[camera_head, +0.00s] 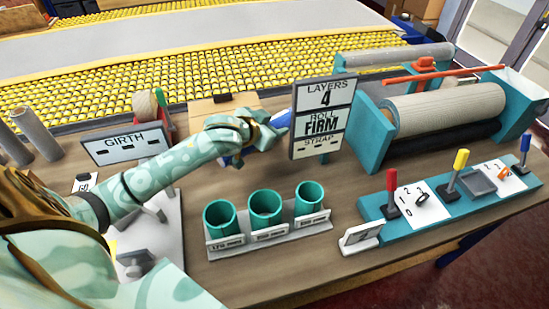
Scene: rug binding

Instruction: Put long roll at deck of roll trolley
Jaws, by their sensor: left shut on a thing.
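My left gripper (265,134) reaches in from the left over the bench, close to the left of the LAYERS/ROLL/STRAP sign. It is shut on a blue thing (283,119), mostly hidden by the fingers; I cannot tell what it is. A thick beige roll (445,112) lies in the teal roller machine (372,128) at the right, well apart from the gripper; I cannot tell if it is the long roll. I cannot make out a roll trolley or its deck. My right gripper is not in view.
The wooden bench (350,233) carries three teal cups (265,207), a GIRTH sign (124,143), the LAYERS sign (323,118) and a teal lever panel (450,195). Grey tubes (35,130) stand at left. Yellow rollers (220,75) lie behind.

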